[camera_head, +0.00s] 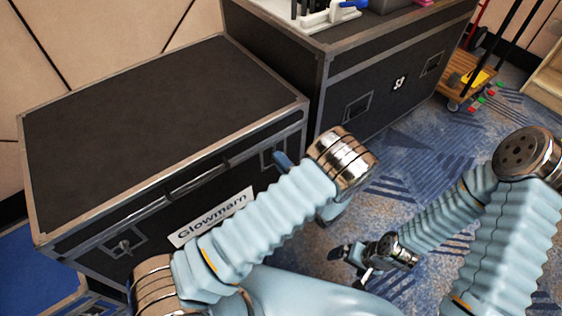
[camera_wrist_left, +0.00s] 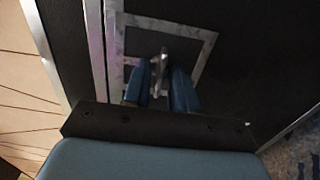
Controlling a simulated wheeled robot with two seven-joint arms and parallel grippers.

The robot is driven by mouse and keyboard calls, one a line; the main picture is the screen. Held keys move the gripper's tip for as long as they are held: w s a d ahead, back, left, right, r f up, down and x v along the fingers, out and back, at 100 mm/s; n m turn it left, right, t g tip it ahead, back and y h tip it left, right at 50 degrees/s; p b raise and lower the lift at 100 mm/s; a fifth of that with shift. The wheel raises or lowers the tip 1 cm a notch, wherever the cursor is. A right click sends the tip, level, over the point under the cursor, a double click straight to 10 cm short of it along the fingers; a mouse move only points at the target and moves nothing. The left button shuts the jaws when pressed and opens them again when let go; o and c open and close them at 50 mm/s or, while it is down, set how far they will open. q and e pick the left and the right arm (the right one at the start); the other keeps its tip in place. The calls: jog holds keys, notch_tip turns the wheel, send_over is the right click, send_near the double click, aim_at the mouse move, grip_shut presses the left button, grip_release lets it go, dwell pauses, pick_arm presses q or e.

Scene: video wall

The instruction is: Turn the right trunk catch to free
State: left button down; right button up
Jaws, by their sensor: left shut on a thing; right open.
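The black trunk (camera_head: 150,110) with the "Glowmarn" label stands at the left, its lid down. Its right catch sits in a square metal plate on the front; in the left wrist view the catch's metal wing (camera_wrist_left: 159,65) stands between my blue fingertips. My left gripper (camera_head: 281,160) is shut on that wing; it also shows in the left wrist view (camera_wrist_left: 159,88). The head view mostly hides the catch behind my arm and fingers. The left catch (camera_head: 123,246) is in its own plate, untouched. My right gripper (camera_head: 353,258) is open and empty, low over the carpet.
A second, taller black case (camera_head: 395,90) stands right beside the trunk, with a white tool and a blue item on top. A wooden cart (camera_head: 465,78) is at the back right. The patterned carpet (camera_head: 415,150) is open in front of the taller case.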

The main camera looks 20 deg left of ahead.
pick_arm(q)
jog(key=shift+f+n, duration=0.1)
jog(key=shift+n, duration=0.2)
pick_arm(e)
jog(key=shift+f, duration=0.15)
pick_arm(q)
jog(key=shift+n+b, duration=3.3)
jog(key=shift+n, duration=5.3)
pick_arm(e)
notch_tip(320, 180, down, 6)
jog(key=d, duration=0.2)
jog(key=shift+w+f, duration=0.15)
jog(key=shift+w, duration=0.25)
pick_arm(q)
jog(key=c, duration=1.3)
grip_release()
jog(key=shift+o, duration=0.2)
